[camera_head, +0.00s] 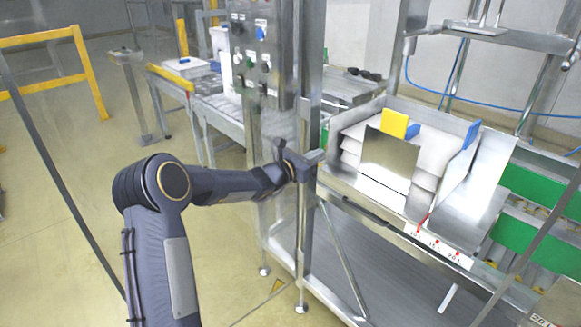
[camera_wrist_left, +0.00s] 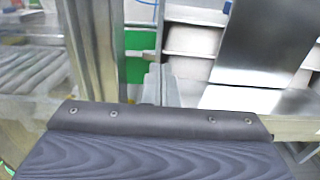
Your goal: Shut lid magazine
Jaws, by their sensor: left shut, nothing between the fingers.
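The lid magazine (camera_head: 350,185) is a metal housing on a steel frame at the right of the head view. White stacked pieces (camera_head: 428,182) show inside it, behind an upright metal plate (camera_head: 390,158). A second metal plate (camera_head: 478,197) leans outward at its right side. My left gripper (camera_head: 314,157) is shut and empty, just left of the magazine beside a steel post. In the left wrist view, the shut fingers (camera_wrist_left: 160,86) point toward the white stack (camera_wrist_left: 192,42), with a metal plate (camera_wrist_left: 262,45) to their right. Whether the fingers touch the magazine cannot be told.
A steel post with a control panel (camera_head: 252,50) stands close behind my left forearm. A yellow block (camera_head: 394,123) and blue blocks (camera_head: 471,134) sit on the magazine. A handle (camera_head: 366,211) runs along its front edge. Open floor (camera_head: 60,220) lies to the left.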

